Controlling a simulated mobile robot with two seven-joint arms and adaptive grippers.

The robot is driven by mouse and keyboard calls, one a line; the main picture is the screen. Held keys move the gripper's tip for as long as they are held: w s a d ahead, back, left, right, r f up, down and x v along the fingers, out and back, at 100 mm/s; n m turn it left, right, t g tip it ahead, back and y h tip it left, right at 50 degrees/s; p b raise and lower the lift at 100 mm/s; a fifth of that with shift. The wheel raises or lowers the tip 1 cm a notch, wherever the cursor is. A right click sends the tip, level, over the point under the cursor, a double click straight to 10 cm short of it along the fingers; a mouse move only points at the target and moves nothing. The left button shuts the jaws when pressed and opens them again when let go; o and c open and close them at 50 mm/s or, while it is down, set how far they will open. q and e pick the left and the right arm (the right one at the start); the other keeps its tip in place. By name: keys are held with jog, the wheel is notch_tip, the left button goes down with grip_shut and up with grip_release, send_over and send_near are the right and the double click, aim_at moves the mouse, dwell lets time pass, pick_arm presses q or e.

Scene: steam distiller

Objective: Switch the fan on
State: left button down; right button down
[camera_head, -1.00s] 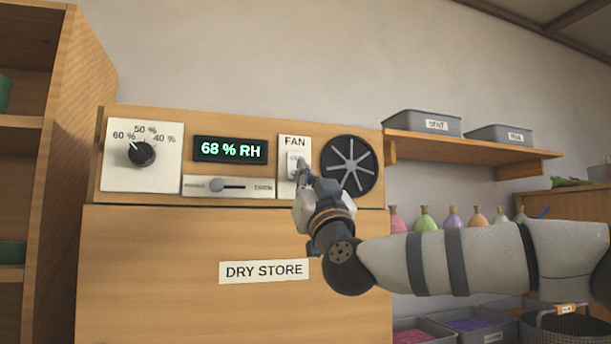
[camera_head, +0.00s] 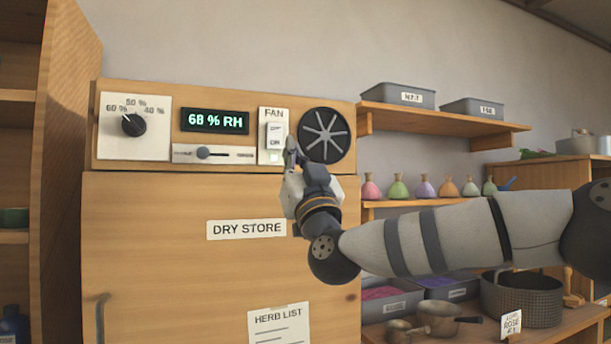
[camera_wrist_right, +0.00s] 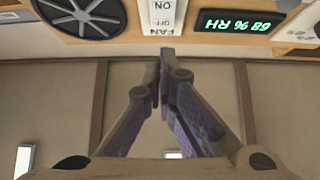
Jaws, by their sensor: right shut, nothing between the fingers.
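The fan switch (camera_head: 275,136) is a white rocker on a white plate under the word FAN, with ON readable on its lower part. A pale green patch (camera_head: 274,157), looking like a lit lamp, shows below it. The switch also shows upside down in the right wrist view (camera_wrist_right: 161,10). My right gripper (camera_head: 291,146) is shut and empty, its tips just right of the rocker's lower end in the head view. In the right wrist view its closed tips (camera_wrist_right: 167,52) lie beside the plate; I cannot tell whether they touch. My left gripper is out of view.
The round black fan (camera_head: 326,135) is right of the switch. The humidity display (camera_head: 215,121) reads 68 % RH, above a slider (camera_head: 204,152); a dial (camera_head: 133,125) is further left. Shelves with grey bins (camera_head: 398,96) and colored bottles (camera_head: 424,187) stand to the right.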

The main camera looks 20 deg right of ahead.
notch_tip(320, 180, down, 6)
jog(key=s, duration=0.1)
jog(key=shift+s+d+f, duration=0.2)
jog(key=shift+s, duration=0.15)
